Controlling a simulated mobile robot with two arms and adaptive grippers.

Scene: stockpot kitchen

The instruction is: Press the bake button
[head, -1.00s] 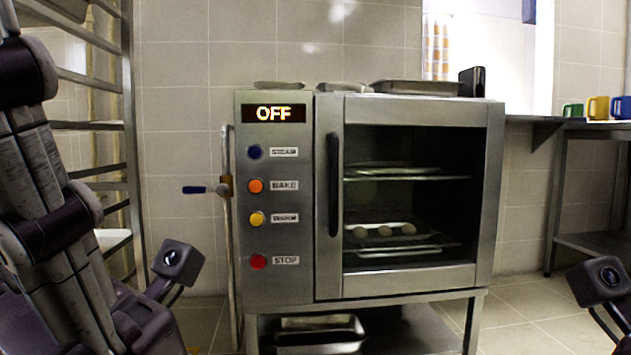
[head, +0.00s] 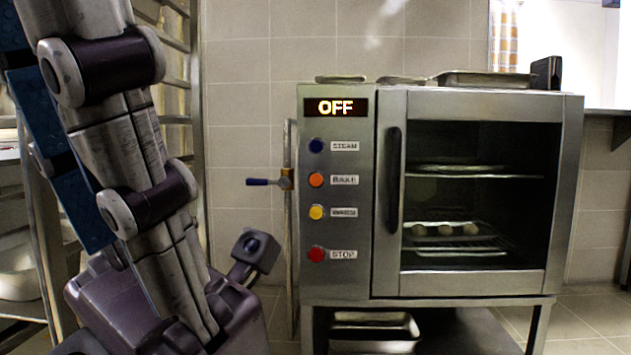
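The oven (head: 435,190) stands ahead with its door shut. Its display (head: 336,107) reads OFF. The orange bake button (head: 316,180) is on the left panel, second from the top, beside the label BAKE. A blue steam button (head: 316,145) is above it. A yellow button (head: 316,212) and a red stop button (head: 316,254) are below it. My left arm is in the left part of the view, left of the oven and apart from the buttons. The fingertips of my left gripper do not show clearly. My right gripper is not in view.
A blue-handled valve (head: 262,182) on a vertical pipe is just left of the oven panel. A metal rack (head: 178,90) stands at the left. Trays (head: 485,80) lie on top of the oven, and trays with dough balls (head: 445,231) are inside.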

